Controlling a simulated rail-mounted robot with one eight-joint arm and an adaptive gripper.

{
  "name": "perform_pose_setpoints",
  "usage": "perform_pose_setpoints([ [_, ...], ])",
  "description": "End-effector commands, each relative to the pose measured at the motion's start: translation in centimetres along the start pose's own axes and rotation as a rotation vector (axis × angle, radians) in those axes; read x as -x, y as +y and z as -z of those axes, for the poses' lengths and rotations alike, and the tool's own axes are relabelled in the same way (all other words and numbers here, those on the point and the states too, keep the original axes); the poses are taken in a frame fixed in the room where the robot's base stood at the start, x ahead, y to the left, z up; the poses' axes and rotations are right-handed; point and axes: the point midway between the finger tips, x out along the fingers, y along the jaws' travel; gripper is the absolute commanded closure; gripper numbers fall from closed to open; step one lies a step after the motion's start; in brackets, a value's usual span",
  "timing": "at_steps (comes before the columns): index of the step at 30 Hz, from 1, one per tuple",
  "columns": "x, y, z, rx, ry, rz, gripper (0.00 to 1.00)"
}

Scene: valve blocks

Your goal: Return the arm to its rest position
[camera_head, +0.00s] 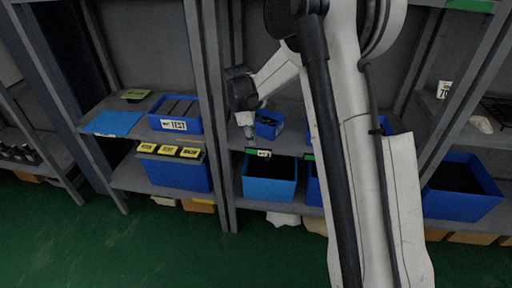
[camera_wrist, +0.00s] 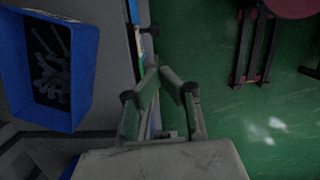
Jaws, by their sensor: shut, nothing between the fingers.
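My gripper (camera_head: 247,132) hangs at the end of my bent white arm, in front of the shelving and left of the arm's main column in the head view. In the wrist view my gripper (camera_wrist: 164,74) has its fingertips close together, with nothing between them. They point out over the shelf edge and the green floor. No held object shows in either view.
A small blue bin (camera_head: 268,124) stands on the shelf just right of my gripper; in the wrist view a blue bin (camera_wrist: 80,62) holds grey parts. Larger blue bins (camera_head: 270,190) sit below. A dark stand (camera_wrist: 262,45) stands on the open green floor (camera_wrist: 225,95).

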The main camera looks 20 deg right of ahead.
Motion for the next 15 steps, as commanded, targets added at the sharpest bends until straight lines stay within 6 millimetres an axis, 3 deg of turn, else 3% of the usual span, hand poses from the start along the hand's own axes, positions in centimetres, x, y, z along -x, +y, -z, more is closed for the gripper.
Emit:
perform_pose_setpoints([
  [1, 1.2, 0.0, 0.0, 0.001, 0.000, 0.000, 1.00],
  [6, 3.7, 0.0, 0.0, 0.001, 0.000, 0.000, 1.00],
  [15, 5.2, 0.0, 0.0, 0.000, 0.001, -0.001, 1.00],
])
